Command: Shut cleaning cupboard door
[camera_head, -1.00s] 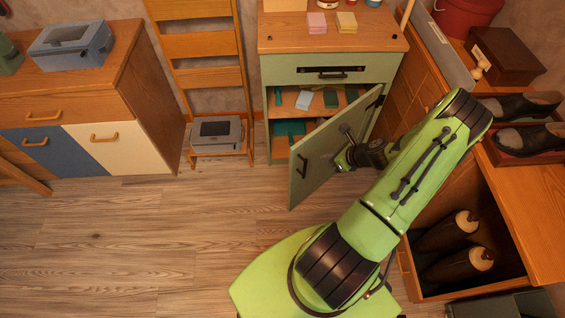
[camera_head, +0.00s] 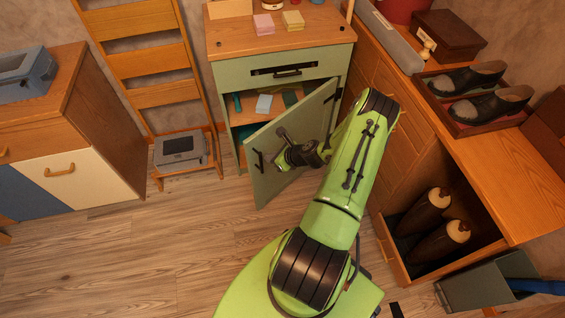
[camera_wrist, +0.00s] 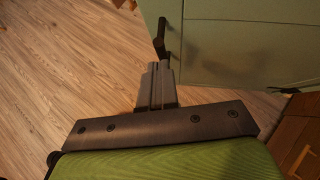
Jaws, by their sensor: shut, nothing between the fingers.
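The cleaning cupboard (camera_head: 225,75) is a pale green cabinet with a wooden top, at the upper middle of the head view. Its green door (camera_head: 290,165) is hinged on the right and stands partly open, with shelves showing behind it. A dark handle (camera_head: 258,160) sits near the door's free edge. My gripper (camera_head: 284,140) is shut and empty at the outer face of the door. In the wrist view the shut fingers (camera_wrist: 159,70) point at the door (camera_wrist: 245,45), close to its handle (camera_wrist: 160,40). I cannot tell whether they touch.
An open wooden drawer with brown boots (camera_head: 425,212) stands to the right, beside a grey bin (camera_head: 485,285). A wooden ladder-like rack (camera_head: 145,95) and another cabinet (camera_head: 95,140) stand to the left. The floor (camera_head: 140,255) in front is clear.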

